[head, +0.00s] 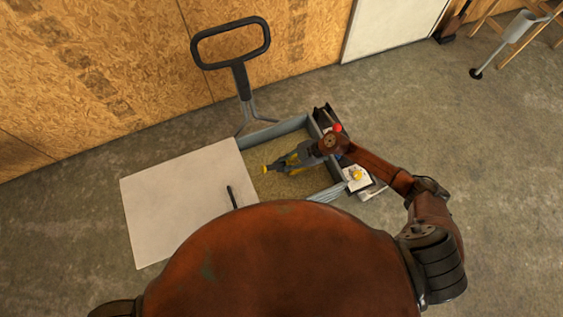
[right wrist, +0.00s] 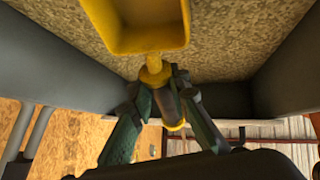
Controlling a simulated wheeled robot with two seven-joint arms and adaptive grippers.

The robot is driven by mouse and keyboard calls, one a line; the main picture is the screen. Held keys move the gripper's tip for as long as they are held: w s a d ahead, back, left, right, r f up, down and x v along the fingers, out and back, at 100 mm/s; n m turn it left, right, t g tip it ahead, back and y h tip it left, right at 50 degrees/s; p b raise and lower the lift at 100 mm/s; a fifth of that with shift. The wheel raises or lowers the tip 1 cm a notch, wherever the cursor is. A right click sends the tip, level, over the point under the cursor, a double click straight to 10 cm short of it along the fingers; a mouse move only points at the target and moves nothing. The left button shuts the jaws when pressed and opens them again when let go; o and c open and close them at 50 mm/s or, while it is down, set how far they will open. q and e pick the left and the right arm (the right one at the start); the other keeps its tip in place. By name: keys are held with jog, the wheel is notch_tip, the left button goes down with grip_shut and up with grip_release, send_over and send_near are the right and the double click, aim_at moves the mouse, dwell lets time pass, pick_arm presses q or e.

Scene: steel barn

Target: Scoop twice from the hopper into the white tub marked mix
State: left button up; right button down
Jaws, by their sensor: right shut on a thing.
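The hopper (head: 272,131) is an open grey bin with tan grain (head: 300,184) in it. It also shows in the right wrist view, with grey walls (right wrist: 60,60) on both sides. My right gripper (head: 290,161) is over the grain, shut on the handle of a yellow scoop (head: 266,168). In the right wrist view, the handle is between the fingers (right wrist: 165,100) and the scoop's bowl (right wrist: 143,28) points away over the grain. The visible part of the bowl shows no grain. I cannot make out the tub marked mix. My left gripper is out of view.
A pale flat panel (head: 180,195) with a dark handle (head: 230,196) lies left of the hopper. A black loop handle (head: 240,75) rises behind it. A white item with a yellow piece (head: 357,175) is at the hopper's right.

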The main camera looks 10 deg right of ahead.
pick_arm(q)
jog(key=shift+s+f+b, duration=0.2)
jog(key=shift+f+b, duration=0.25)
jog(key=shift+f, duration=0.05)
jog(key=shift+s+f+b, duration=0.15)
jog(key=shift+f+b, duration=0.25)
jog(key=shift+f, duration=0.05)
pick_arm(e)
jog(key=shift+f, duration=1.9)
jog(key=shift+f, duration=0.4)
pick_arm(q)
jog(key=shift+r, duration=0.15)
pick_arm(e)
jog(key=shift+r, duration=0.15)
